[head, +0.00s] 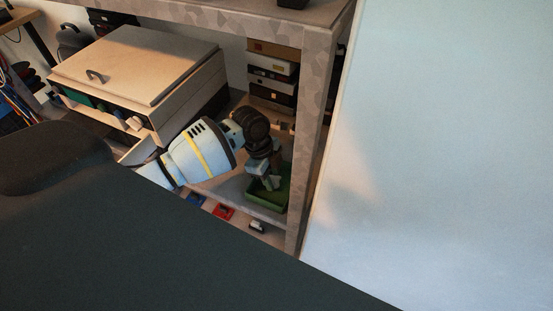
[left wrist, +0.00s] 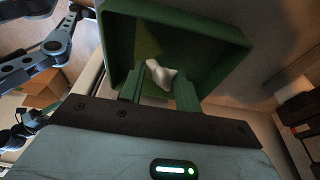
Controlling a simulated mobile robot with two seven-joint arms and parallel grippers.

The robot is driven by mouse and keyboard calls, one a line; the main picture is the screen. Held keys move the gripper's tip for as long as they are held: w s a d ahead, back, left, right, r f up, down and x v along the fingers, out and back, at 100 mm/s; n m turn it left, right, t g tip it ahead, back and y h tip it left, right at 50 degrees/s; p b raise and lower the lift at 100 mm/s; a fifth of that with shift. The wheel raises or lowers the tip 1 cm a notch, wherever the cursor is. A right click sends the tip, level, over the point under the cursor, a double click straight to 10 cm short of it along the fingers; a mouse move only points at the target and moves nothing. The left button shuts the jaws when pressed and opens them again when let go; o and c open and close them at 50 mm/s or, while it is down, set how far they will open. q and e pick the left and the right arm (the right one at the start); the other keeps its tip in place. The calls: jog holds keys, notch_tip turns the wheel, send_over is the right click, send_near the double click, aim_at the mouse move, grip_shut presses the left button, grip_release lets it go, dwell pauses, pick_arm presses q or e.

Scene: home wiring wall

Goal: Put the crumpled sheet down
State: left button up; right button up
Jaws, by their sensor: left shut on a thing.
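My left gripper (head: 268,182) reaches into the lower shelf space, pointing down over a green tray (head: 283,196). In the left wrist view its two green fingers (left wrist: 159,88) are shut on the crumpled sheet (left wrist: 157,75), a small white lump between the fingertips. The green tray (left wrist: 112,40) lies beyond the fingertips there, and the sheet shows against its inside. I cannot tell whether the sheet touches the tray floor. In the head view the gripper mostly hides the sheet. My right gripper is not in view.
A stone-patterned bench leg (head: 313,125) stands just right of the tray, with the bench top above. A wooden box with a lid (head: 135,62) is at the left. Stacked boxes (head: 272,75) stand behind. Red (head: 223,212) and blue (head: 196,200) items lie in front, lower down.

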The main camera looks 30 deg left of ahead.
pick_arm(q)
jog(key=shift+f, duration=0.6)
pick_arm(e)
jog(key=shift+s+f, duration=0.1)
pick_arm(q)
jog(key=shift+f, duration=0.4)
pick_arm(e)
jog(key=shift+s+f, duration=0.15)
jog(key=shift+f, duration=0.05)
pick_arm(q)
jog(key=shift+f, duration=0.1)
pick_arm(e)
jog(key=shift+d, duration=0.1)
pick_arm(q)
jog(key=o, duration=1)
jog(key=shift+r, duration=0.55)
jog(key=p+v, duration=0.1)
jog(key=v, duration=1)
jog(key=shift+w+r, duration=0.25)
jog(key=shift+r, duration=0.1)
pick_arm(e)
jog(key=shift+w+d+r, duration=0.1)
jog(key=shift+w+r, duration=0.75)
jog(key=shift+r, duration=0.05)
